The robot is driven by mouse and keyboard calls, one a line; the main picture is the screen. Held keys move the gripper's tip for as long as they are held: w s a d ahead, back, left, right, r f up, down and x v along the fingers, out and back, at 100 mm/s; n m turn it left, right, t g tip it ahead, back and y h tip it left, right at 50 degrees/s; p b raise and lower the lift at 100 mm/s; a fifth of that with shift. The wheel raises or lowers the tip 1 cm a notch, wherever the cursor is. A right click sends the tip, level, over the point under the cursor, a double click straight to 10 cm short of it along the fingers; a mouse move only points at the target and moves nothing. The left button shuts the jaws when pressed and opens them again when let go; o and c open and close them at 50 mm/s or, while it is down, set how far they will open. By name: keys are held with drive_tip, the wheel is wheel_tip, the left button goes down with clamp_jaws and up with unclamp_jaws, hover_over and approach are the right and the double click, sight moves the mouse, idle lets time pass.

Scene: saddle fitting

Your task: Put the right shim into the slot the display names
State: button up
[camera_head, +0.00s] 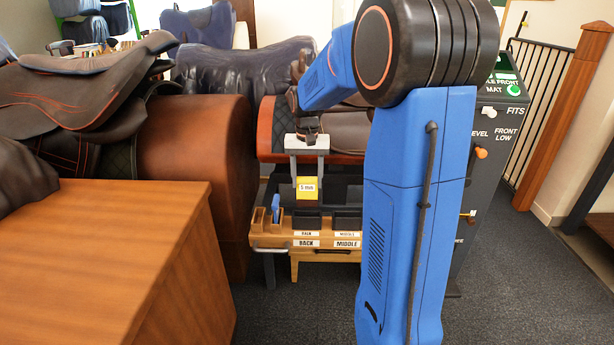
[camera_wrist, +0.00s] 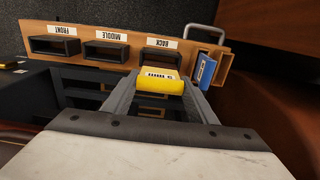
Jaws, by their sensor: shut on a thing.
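My gripper (camera_head: 308,176) points down and is shut on a yellow shim (camera_head: 307,188) marked 5 mm. The shim also shows between the fingertips in the wrist view (camera_wrist: 160,84). It is held above the wooden tray (camera_head: 272,241), over or close to the BACK slot (camera_wrist: 161,56); any contact cannot be told. The MIDDLE slot (camera_wrist: 105,52) and FRONT slot (camera_wrist: 53,46) look empty. A blue shim (camera_head: 276,206) stands in a wooden holder at the tray's end. The display (camera_head: 504,86) is partly hidden by my arm; "FRONT" and "MAT" are readable.
Saddles on a brown stand (camera_head: 198,150) are at the left, behind a wooden counter (camera_head: 120,255). A saddle on another stand (camera_head: 267,128) is behind the tray. A dark post (camera_head: 497,155) reads "FITS" and "FRONT LOW". Carpet is clear at the right front.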

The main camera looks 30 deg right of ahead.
sight(307, 199)
drive_tip(key=shift+f, duration=4.3)
drive_tip(key=o, duration=1.4)
wheel_tip(307, 199, up, 17)
drive_tip(key=shift+f, duration=0.1)
drive_tip(key=shift+r, duration=0.3)
